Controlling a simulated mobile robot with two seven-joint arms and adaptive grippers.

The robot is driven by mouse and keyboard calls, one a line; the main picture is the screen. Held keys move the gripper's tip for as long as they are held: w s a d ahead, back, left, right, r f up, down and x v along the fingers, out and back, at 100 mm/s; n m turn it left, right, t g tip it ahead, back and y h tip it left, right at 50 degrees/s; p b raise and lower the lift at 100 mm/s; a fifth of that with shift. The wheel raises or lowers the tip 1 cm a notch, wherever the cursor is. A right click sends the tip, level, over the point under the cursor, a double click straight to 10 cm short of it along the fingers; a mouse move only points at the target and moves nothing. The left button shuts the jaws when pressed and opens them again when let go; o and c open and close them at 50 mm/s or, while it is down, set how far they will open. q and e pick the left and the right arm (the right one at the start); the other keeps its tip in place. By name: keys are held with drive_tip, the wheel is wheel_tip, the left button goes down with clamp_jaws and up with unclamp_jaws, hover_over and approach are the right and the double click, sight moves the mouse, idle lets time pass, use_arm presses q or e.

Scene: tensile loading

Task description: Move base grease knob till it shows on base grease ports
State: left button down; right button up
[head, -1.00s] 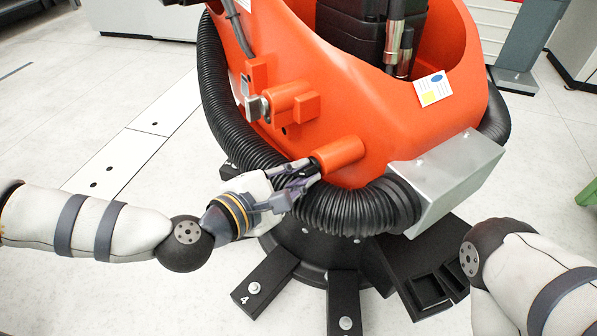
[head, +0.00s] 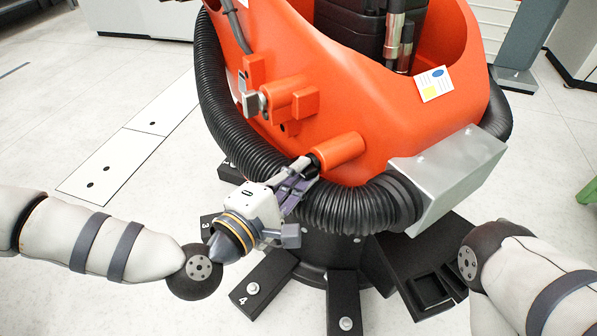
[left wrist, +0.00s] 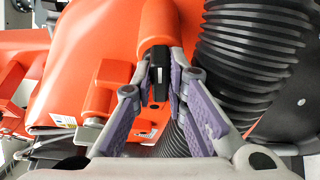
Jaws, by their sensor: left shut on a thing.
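The orange robot base (head: 365,110) stands in front of me. An orange cylinder (head: 338,151) sticks out low on its front, and a dark knob sits at its near end. In the left wrist view the knob shows as a black block (left wrist: 159,76) below the orange cylinder. My left gripper (head: 306,172) is shut on this knob, with one purple-padded finger on each side, also in the left wrist view (left wrist: 161,84). The knob is mostly hidden in the head view. I cannot read any port marking. My right arm shows at the lower right, but its gripper is out of view.
A thick black ribbed hose (head: 350,208) wraps the base close beside my left fingers. A grey metal box (head: 450,180) sits at its right. Black numbered feet (head: 262,283) spread on the floor below. Open white floor (head: 110,230) lies to the left.

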use_arm(q)
drive_tip(key=c, duration=1.6)
unclamp_jaws()
